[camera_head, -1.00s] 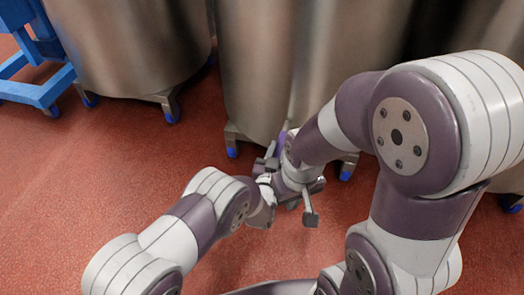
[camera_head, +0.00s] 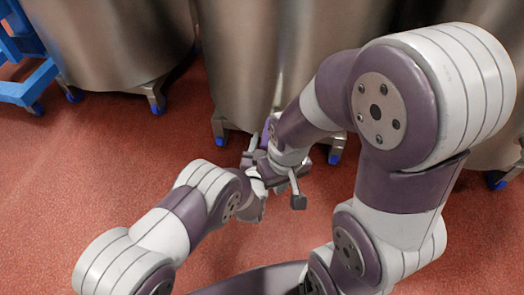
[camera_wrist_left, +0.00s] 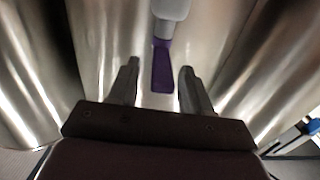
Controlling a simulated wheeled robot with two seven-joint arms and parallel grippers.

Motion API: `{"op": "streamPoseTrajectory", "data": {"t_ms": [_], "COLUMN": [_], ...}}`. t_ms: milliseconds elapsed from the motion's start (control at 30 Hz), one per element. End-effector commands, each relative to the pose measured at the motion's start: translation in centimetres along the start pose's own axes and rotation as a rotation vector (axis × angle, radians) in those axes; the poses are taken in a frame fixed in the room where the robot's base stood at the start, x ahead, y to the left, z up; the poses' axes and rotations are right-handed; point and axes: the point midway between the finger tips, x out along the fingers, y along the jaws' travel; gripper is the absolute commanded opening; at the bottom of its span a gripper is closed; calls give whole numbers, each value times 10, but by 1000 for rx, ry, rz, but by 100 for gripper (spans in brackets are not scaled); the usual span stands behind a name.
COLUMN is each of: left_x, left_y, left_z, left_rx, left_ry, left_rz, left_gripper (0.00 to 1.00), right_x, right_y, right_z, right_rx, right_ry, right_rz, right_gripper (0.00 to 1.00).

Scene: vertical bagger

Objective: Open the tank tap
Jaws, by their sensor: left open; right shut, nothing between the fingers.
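The tap's purple lever (camera_wrist_left: 162,66) hangs from a pale grey fitting (camera_wrist_left: 171,9) in the left wrist view, in front of the shiny steel tank (camera_head: 270,65). In the head view only a small purple piece (camera_head: 266,130) shows at the tank's lower front. My left gripper (camera_head: 254,145) is open there; its fingers (camera_wrist_left: 160,82) appear on either side of the lever, apart from it. I cannot tell how deep the lever sits between them. My right gripper (camera_head: 297,200) is shut and empty, just below and to the right; its fingertips are not clear.
Another steel tank (camera_head: 110,40) stands at the left, with a blue frame (camera_head: 25,75) beyond it. The tanks stand on short feet with blue ends (camera_head: 219,140). My two forearms cross close together. Red floor (camera_head: 90,180) is clear at the left.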

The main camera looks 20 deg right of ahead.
Motion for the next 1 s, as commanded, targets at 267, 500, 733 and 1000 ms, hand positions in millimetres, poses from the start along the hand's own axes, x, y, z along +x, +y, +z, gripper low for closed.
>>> {"op": "streamPoseTrajectory", "data": {"t_ms": [267,500,733,1000], "left_x": [-75,-108,-110,-109], "left_y": [1,0,0,0], "left_z": [-6,-2,-1,-1], "left_rx": [2,0,0,0], "left_ry": [-5,-2,-1,-1], "left_rz": [3,1,1,0], "left_gripper": [49,49,49,49], "right_x": [-40,-48,-48,-48], "right_y": [0,0,0,0], "right_z": [-5,-6,-6,-6], "right_rx": [0,0,0,0], "right_ry": [1,0,0,0], "right_rz": [0,0,0,0], "right_gripper": [0,0,0,0]}}
